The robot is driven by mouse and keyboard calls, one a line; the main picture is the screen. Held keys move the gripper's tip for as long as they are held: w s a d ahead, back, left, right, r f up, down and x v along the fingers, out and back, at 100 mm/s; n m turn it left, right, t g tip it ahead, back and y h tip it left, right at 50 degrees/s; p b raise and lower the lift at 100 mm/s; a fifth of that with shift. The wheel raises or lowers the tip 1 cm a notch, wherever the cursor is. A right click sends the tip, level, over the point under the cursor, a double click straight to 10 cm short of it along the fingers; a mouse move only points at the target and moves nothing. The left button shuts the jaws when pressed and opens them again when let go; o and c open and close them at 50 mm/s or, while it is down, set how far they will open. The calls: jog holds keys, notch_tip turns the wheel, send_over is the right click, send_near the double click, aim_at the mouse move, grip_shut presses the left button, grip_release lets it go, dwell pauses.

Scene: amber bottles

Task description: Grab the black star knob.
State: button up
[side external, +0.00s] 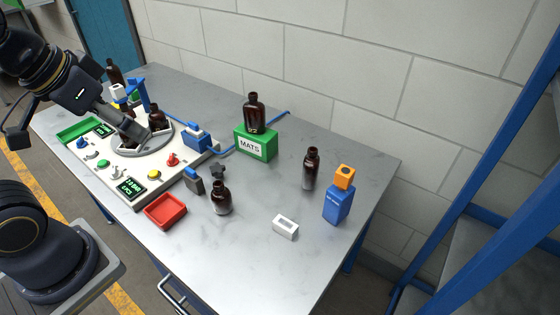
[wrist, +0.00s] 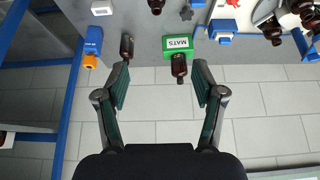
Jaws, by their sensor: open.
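The black star knob (side external: 218,171) lies on the grey table, just behind a brown bottle (side external: 221,198) and right of a dark block with a blue top (side external: 193,181). It also shows as a small dark star near the top edge of the wrist view (wrist: 186,13), beyond the fingers and clear of them. My gripper (side external: 130,127) appears over the white panel at left in the side view, well away from the knob. In the wrist view its two fingers (wrist: 161,88) are spread apart with nothing held between them.
A green MATS box (side external: 256,144) carries a brown bottle. A red tray (side external: 165,211), another brown bottle (side external: 311,168), a blue container with orange top (side external: 338,204) and a white block (side external: 285,227) stand around. The white panel (side external: 130,190) holds controls and bottles. The front right table is clear.

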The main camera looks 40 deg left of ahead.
jog(key=shift+o, duration=0.5)
jog(key=w+r+m, duration=0.3)
jog(key=w+r, duration=0.1)
jog(key=m+g, duration=0.2)
jog(key=g, duration=0.4)
send_over(217, 168)
notch_tip(217, 168, down, 22)
notch_tip(217, 168, down, 10)
jog(key=shift+d+r, duration=0.1)
jog(key=shift+r, duration=0.05)
jog(key=shift+w+f, duration=0.1)
jog(key=shift+f, duration=2.9)
jog(key=c, duration=1.2)
